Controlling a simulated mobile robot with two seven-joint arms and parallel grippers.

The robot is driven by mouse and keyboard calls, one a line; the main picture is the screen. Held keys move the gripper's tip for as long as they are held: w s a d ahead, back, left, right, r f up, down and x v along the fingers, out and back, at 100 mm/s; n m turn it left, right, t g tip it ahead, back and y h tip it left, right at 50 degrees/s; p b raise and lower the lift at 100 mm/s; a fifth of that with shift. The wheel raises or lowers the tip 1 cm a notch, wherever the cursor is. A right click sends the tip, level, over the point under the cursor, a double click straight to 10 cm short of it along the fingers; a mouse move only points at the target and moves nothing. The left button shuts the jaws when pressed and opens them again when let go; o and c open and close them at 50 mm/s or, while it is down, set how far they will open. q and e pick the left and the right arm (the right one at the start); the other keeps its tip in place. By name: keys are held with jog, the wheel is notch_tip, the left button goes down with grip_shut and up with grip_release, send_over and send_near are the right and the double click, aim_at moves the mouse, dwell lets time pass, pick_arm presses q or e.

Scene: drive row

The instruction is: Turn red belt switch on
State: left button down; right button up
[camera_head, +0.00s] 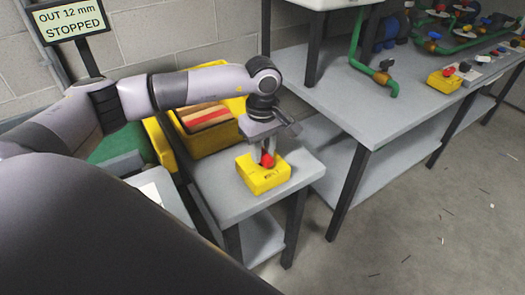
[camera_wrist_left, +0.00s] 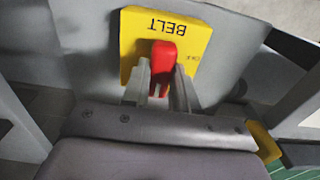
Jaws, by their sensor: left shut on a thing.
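The red belt switch (camera_head: 267,159) is a red handle on a yellow box (camera_head: 262,177) that stands on a small grey table. In the left wrist view the box (camera_wrist_left: 196,36) reads "BELT", upside down, and the red handle (camera_wrist_left: 163,62) shows between the fingers. My left gripper (camera_head: 264,160) points down over the box and is shut on the red handle; it also shows in the left wrist view (camera_wrist_left: 160,85). My right gripper is not in view.
A sign (camera_head: 70,20) reads "OUT 12 mm STOPPED". A yellow bin (camera_head: 208,139) stands behind the small table beside a green belt (camera_head: 122,142). A long grey bench (camera_head: 370,105) at right holds green pipes and another yellow box (camera_head: 444,82).

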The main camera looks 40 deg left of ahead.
aim_at(263, 153)
pick_arm(q)
jog(key=shift+r, duration=0.1)
dwell(0.4)
jog(key=c, duration=0.9)
grip_release()
notch_tip(263, 153, up, 7)
jog(key=shift+r, duration=0.1)
